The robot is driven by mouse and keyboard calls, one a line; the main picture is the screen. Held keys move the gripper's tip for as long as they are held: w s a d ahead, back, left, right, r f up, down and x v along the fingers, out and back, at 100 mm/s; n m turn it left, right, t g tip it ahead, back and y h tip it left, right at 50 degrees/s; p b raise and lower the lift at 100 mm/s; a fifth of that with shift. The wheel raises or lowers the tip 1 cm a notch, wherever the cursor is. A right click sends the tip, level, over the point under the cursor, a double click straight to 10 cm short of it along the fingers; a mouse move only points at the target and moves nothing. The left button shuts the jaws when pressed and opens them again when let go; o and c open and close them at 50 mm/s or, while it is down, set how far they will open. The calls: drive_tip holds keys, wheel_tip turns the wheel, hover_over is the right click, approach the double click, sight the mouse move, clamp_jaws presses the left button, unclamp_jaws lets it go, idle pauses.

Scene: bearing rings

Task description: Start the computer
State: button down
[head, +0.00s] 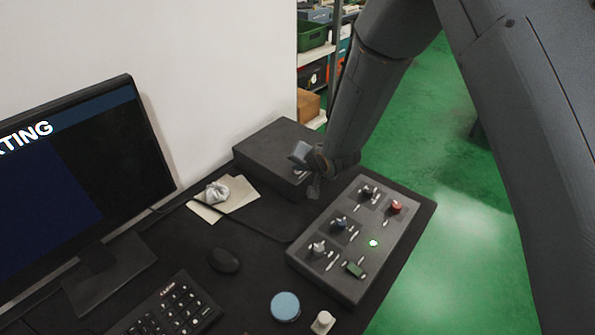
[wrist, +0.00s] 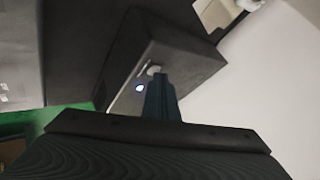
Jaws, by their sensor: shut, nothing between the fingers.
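The computer, a dark grey box (head: 270,150), stands on the desk against the wall. In the wrist view the box (wrist: 185,65) shows a front face with a small lit bluish-white light (wrist: 140,88) and a pale round button (wrist: 153,70). My gripper (head: 310,165) is at the front of the box, its fingers shut and empty. In the wrist view the gripper's fingertips (wrist: 158,80) are right at the button and partly cover it; I cannot tell if they touch. The monitor (head: 75,180) is lit dark blue, with cut-off white text ending in "TING".
A mouse (head: 224,261), keyboard (head: 165,308), blue disc (head: 285,306) and crumpled paper (head: 217,193) are on the desk. Shelves (head: 315,60) stand behind.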

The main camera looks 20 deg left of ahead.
drive_tip(key=shift+r, duration=0.1)
drive_tip(key=shift+r+p, duration=0.5)
drive_tip(key=shift+r, duration=0.15)
drive_tip(key=shift+r+p, duration=1.75)
drive_tip(key=shift+r, duration=0.75)
drive_tip(key=shift+d, duration=0.1)
